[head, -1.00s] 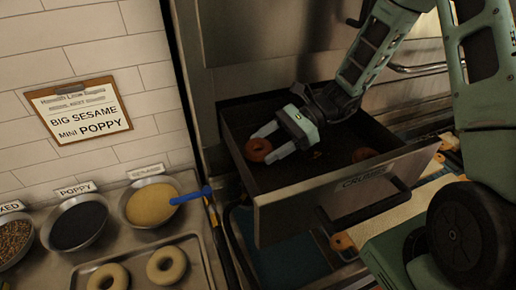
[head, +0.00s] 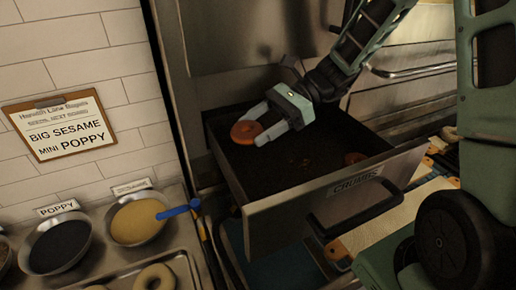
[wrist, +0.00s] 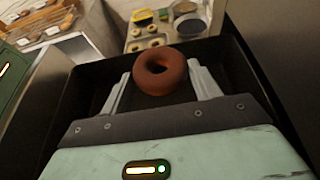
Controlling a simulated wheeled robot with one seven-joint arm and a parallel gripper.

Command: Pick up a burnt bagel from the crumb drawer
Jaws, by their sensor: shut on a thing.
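My gripper (head: 262,124) is shut on a burnt bagel, a dark reddish-brown ring (head: 244,131), inside the open crumb drawer (head: 283,213). In the wrist view the bagel (wrist: 160,71) sits between the two fingertips, with its hole facing the camera. In the head view the bagel is held near the drawer's left back part; I cannot tell how far it is above the drawer floor. The drawer front has a "CRUMBS" label and a dark handle (head: 358,208).
Dark crumbs lie on the drawer floor. To the left are a bowl of poppy (head: 59,243), a bowl of yellowish seeds (head: 139,221) with a blue-handled tool (head: 178,211), and a tray with pale bagels (head: 154,279). A clipboard sign (head: 62,126) hangs on the tiled wall.

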